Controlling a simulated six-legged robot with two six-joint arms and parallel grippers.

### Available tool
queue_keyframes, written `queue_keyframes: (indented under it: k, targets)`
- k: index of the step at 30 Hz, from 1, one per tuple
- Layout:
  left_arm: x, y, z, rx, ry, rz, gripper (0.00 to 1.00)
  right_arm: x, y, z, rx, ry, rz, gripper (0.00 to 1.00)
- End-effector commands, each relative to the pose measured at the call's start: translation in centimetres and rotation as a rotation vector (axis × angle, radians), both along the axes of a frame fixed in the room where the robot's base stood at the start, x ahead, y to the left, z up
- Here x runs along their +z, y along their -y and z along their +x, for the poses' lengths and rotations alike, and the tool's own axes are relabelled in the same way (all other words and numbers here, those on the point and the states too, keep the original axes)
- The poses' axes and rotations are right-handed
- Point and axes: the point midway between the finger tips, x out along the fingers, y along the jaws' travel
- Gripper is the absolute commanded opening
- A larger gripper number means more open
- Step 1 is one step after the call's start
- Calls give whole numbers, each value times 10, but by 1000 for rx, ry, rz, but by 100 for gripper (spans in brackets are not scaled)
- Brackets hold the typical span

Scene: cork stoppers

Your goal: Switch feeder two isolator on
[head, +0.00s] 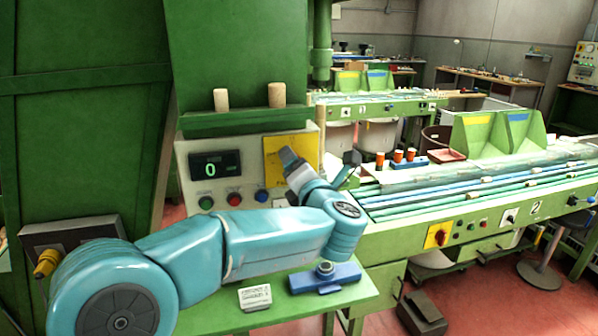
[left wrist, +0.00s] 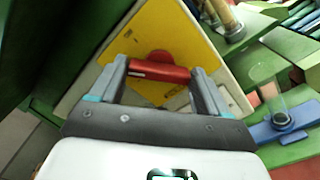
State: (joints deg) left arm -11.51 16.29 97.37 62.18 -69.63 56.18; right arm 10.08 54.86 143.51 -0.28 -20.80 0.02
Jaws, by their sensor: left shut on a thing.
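A yellow isolator plate (head: 274,150) sits on the right part of the beige control panel (head: 187,160). In the left wrist view the plate (left wrist: 155,40) carries a red round boss with a red bar handle (left wrist: 160,72). My left gripper (left wrist: 160,78) is shut on the red handle, with a finger at each end of the bar. In the head view my left gripper (head: 288,156) is in front of the yellow plate and hides the red handle. Another yellow plate with a red knob (head: 438,236) is on the bench marked 2. My right gripper is not in view.
The panel has a display (head: 214,165) reading 0 and coloured buttons (head: 234,198). Two corks (head: 277,95) stand on the green ledge above. A blue fixture (head: 340,277) and a printed card (head: 255,298) are on the green shelf below my arm.

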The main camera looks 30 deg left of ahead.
Motion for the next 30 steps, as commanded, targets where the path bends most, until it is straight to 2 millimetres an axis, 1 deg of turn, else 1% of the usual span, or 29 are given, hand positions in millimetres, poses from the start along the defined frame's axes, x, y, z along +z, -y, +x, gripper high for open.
queue_keyframes:
  k: [9,15,22,30]
  targets:
    - [-1,0,0,1,-227,190,46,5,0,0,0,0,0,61]
    - [-2,0,0,1,-345,291,46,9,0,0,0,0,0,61]
    - [-2,0,0,3,-440,372,46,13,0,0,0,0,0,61]
    - [-3,0,0,3,-492,416,46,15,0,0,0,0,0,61]
